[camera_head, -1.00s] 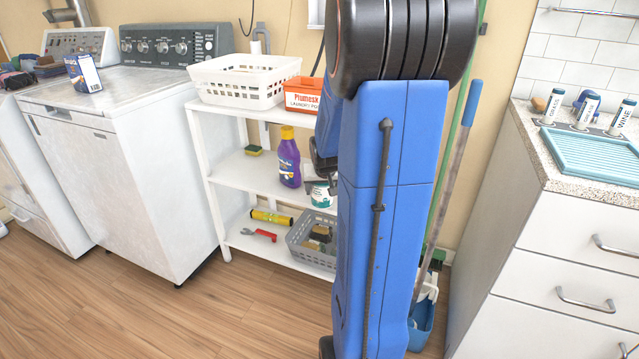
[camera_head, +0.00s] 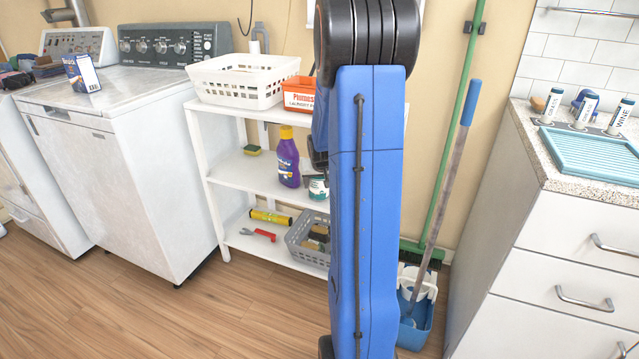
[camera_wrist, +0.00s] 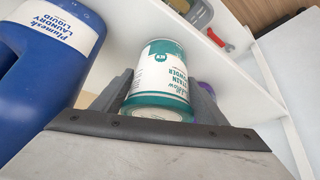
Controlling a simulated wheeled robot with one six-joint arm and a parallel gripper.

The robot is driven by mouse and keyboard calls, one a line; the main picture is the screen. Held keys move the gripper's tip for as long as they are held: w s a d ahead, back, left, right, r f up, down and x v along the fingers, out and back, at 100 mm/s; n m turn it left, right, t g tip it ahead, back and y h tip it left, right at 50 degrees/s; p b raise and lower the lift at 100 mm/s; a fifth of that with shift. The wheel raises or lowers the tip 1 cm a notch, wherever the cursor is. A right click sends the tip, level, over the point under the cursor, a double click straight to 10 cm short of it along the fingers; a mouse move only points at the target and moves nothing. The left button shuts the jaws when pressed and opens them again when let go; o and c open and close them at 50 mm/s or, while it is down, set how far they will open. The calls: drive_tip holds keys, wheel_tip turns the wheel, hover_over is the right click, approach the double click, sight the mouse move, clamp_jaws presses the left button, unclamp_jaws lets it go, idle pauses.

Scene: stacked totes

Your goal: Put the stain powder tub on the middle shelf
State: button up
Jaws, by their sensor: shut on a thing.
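The stain powder tub (camera_wrist: 160,75), white with teal bands, is between the fingers of my gripper (camera_wrist: 162,98) in the wrist view. The gripper is shut on it. In the head view the tub (camera_head: 319,188) shows partly beside my blue arm, at the level of the middle shelf (camera_head: 243,172) of the white rack. I cannot tell whether its base touches the shelf. My arm hides the gripper's fingers and the right part of the rack there. A purple bottle (camera_head: 288,158) stands on the middle shelf, just left of the tub.
The lower shelf holds a grey basket (camera_head: 308,240), a red-handled tool (camera_head: 258,233) and a yellow tube (camera_head: 270,216). A blue laundry liquid jug (camera_wrist: 45,65) is close beside my gripper.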

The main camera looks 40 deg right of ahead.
idle(0.3)
drive_tip(key=o, duration=1.7)
drive_tip(key=shift+c, duration=0.2)
drive_tip(key=shift+r, duration=0.15)
drive_tip(key=v, duration=1.2)
drive_tip(key=s+a+r+n+y, duration=0.1)
drive_tip(key=a+r, duration=0.1)
drive_tip(key=a, duration=0.5)
drive_tip(key=s+a+r+n, duration=0.1)
drive_tip(key=s+a+r, duration=0.1)
drive_tip(key=a, duration=0.4)
drive_tip(key=s+a+r+n+y, duration=0.1)
drive_tip(key=s+a+n+y, duration=0.2)
drive_tip(key=s+a, duration=1.8)
drive_tip(key=a+n, duration=0.2)
drive_tip(key=n, duration=0.1)
